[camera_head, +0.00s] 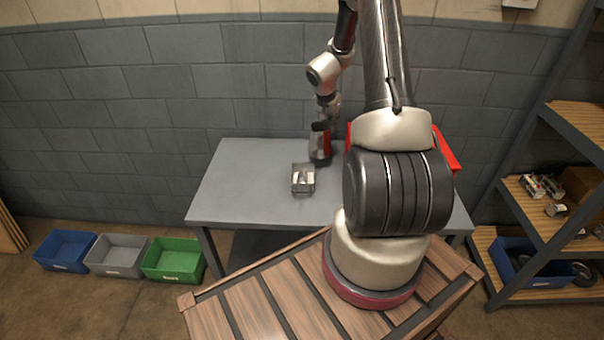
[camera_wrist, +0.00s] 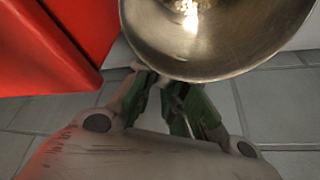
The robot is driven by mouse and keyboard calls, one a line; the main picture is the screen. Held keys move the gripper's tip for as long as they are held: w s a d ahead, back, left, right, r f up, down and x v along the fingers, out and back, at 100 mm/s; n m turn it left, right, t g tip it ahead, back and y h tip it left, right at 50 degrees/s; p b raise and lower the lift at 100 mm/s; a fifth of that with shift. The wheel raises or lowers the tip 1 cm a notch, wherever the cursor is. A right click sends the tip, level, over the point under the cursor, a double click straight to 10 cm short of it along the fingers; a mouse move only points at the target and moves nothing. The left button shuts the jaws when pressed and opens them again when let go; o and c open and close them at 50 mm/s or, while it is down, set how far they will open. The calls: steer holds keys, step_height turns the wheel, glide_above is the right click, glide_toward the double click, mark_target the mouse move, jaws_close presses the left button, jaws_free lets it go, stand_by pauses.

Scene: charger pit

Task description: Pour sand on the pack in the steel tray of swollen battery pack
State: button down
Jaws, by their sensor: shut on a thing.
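The steel tray (camera_head: 303,190) sits on the grey table in the head view, with a small silvery pack (camera_head: 303,178) in it; its details are too small to tell. My gripper (camera_wrist: 170,100) is shut on a shiny metal scoop (camera_wrist: 215,50), whose round bowl fills the top of the wrist view. I cannot tell whether sand is in the bowl. In the head view my gripper (camera_head: 321,127) is above the table, just right of and behind the tray.
The grey table (camera_head: 245,185) has free room left of the tray. A red bin (camera_head: 446,150) is partly hidden behind my arm. Blue (camera_head: 66,251), grey (camera_head: 117,254) and green (camera_head: 172,260) bins stand on the floor at left. A shelf rack (camera_head: 530,215) stands at right.

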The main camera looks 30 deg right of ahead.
steer(key=shift+s+f, duration=0.1)
stand_by(0.3)
steer(key=shift+s+a+f+t+h, duration=0.15)
steer(key=shift+a+f+t+h, duration=0.25)
steer(key=shift+h, duration=0.5)
